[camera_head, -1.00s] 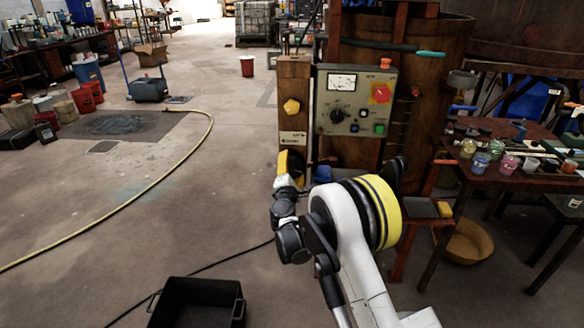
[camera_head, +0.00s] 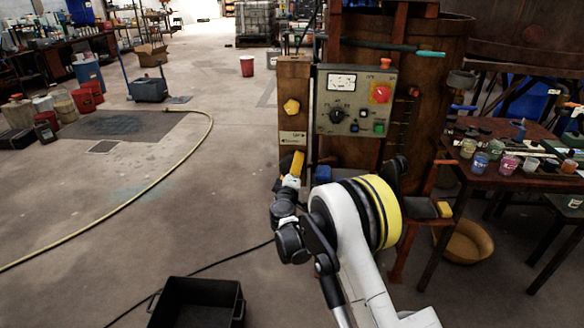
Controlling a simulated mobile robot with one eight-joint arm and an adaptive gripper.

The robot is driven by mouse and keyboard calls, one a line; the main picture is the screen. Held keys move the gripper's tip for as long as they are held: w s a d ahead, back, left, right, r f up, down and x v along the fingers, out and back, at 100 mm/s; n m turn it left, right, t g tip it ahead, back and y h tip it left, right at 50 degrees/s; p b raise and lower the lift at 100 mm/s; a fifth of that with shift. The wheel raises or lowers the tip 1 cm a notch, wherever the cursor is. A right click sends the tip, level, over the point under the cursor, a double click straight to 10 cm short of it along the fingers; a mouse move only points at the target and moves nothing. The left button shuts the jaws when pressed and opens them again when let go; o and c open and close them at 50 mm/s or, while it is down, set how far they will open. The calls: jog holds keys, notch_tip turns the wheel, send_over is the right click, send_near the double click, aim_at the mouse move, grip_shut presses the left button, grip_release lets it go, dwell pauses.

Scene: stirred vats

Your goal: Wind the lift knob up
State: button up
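A wooden post (camera_head: 294,72) stands left of the grey control panel (camera_head: 376,84). A yellow many-sided knob (camera_head: 291,106) is on its front, above a small pale label (camera_head: 293,137) too small to read surely. My gripper (camera_head: 294,168), yellow and black, is at the lower part of the post, below the label and apart from the yellow knob. The yellow piece on it is tilted. Its fingertips are too small and hidden to tell whether they are open or shut. Anything behind the gripper on the post is hidden, so I cannot tell if it touches a knob there.
The panel has a gauge, a black dial (camera_head: 337,115), a red button (camera_head: 380,93) and small buttons. A rusty vat (camera_head: 440,90) stands behind. A table (camera_head: 520,180) with jars is at right. A black crate (camera_head: 197,302) and a yellow hose (camera_head: 150,187) lie on the floor at left.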

jog(key=m, duration=1.5)
jog(key=shift+m, duration=0.3)
jog(key=m, duration=1.2)
dwell(0.3)
jog(key=o, duration=1.2)
jog(key=s, duration=1.2)
jog(key=shift+a, duration=0.2)
